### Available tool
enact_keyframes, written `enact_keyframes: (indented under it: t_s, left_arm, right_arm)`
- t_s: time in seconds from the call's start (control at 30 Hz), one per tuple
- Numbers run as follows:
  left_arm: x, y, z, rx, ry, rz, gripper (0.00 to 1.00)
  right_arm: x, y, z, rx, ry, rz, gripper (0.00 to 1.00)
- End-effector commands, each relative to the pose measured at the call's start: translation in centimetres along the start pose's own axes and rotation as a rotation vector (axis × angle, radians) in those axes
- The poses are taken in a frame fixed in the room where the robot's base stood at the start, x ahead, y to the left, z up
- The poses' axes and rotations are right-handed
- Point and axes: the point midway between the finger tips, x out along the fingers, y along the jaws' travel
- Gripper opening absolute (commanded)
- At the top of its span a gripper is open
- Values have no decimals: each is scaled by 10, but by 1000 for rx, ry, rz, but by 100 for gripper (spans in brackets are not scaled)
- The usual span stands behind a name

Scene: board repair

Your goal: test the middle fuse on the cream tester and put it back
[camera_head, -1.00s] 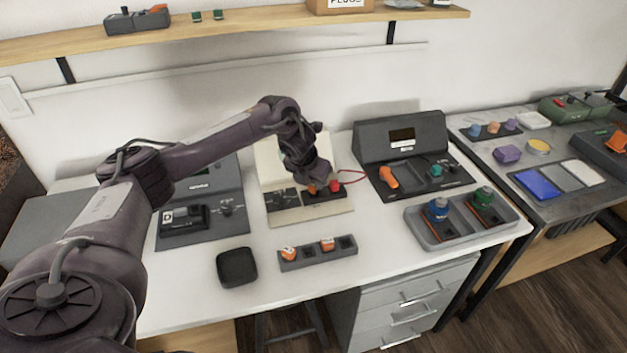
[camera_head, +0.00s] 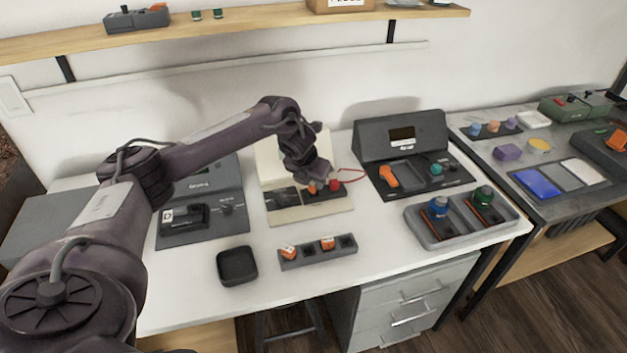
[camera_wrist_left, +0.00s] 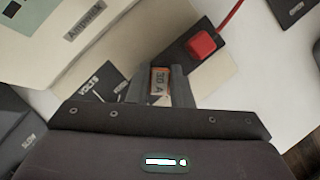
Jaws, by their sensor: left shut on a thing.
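The cream tester (camera_head: 281,215) stands at the back middle of the white table, with a dark panel and a red block (camera_head: 334,185) on a red lead. The block also shows in the wrist view (camera_wrist_left: 202,45). My left gripper (camera_head: 313,184) is over the tester's dark strip, beside the red block. It is shut on an orange fuse (camera_wrist_left: 160,82), whose label faces the wrist camera. Whether the fuse touches the tester is unclear. The grey fuse rack (camera_head: 318,258) at the front holds two orange-and-white fuses (camera_head: 289,252), with an empty slot between them. My right gripper is not in view.
A dark square tray (camera_head: 237,266) lies left of the rack. Dark devices (camera_head: 200,224) and (camera_head: 420,185) flank the tester. A grey tray (camera_head: 424,236) with blue and green-topped parts stands at the right. The table's front strip is clear.

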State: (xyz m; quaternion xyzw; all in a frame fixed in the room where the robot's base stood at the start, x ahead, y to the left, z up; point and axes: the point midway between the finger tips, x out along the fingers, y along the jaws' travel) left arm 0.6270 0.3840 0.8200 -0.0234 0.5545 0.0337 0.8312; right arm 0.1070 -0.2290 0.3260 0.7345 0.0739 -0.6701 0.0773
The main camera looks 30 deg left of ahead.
Motion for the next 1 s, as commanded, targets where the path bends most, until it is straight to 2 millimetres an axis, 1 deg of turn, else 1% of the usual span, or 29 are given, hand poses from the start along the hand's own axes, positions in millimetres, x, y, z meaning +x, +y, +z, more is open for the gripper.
enact_keyframes:
  t_s: [1.0]
  left_arm:
    - [9, 0, -4, 1, 2, 0, 0]
  right_arm:
    - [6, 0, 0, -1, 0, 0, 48]
